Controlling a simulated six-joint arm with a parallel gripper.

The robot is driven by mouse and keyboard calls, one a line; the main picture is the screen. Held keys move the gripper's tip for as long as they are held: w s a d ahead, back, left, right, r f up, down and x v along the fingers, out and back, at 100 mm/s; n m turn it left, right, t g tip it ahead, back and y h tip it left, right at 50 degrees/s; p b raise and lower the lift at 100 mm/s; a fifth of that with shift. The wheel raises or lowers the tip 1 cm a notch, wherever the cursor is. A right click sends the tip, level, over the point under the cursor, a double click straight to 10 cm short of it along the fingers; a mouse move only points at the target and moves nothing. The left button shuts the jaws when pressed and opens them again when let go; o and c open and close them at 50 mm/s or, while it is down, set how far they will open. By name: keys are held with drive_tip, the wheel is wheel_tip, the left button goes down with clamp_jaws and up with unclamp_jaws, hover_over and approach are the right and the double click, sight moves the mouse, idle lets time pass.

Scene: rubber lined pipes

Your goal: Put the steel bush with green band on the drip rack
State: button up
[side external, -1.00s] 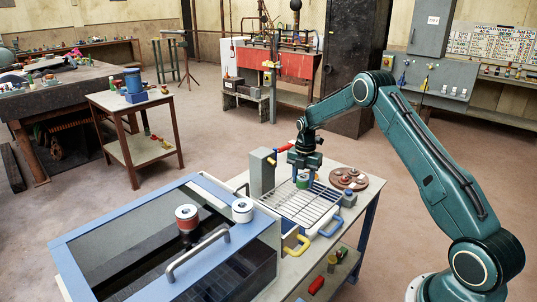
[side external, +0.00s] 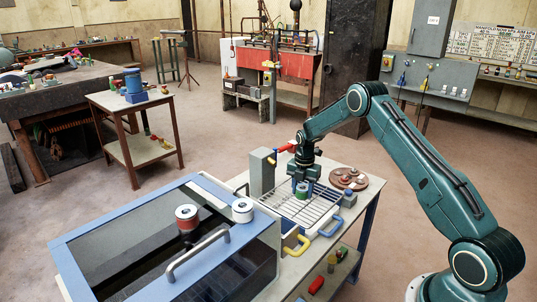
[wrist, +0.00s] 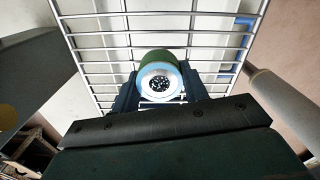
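The steel bush with green band (side external: 302,191) is between the fingers of my gripper (side external: 304,186), above or on the wire drip rack (side external: 318,213). In the wrist view the bush (wrist: 160,82) shows its pale round end and dark speckled centre, with the green band behind. The fingers of my gripper (wrist: 162,95) lie close against both sides of it. The rack's wires (wrist: 108,48) run behind the bush. I cannot tell whether the bush touches the wires.
A grey box (side external: 262,172) with a red handle (side external: 286,148) stands at the rack's left. A brown round plate (side external: 348,179) with small parts is at the right. A blue-framed tank (side external: 110,225) with a grey handle is in front. Yellow handles (side external: 297,246) sit at the rack's near edge.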

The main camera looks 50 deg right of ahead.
sight(303, 188)
drive_tip(key=o, duration=0.4)
drive_tip(key=shift+r, duration=0.1)
wheel_tip(303, 188, up, 12)
idle(0.6)
idle(0.5)
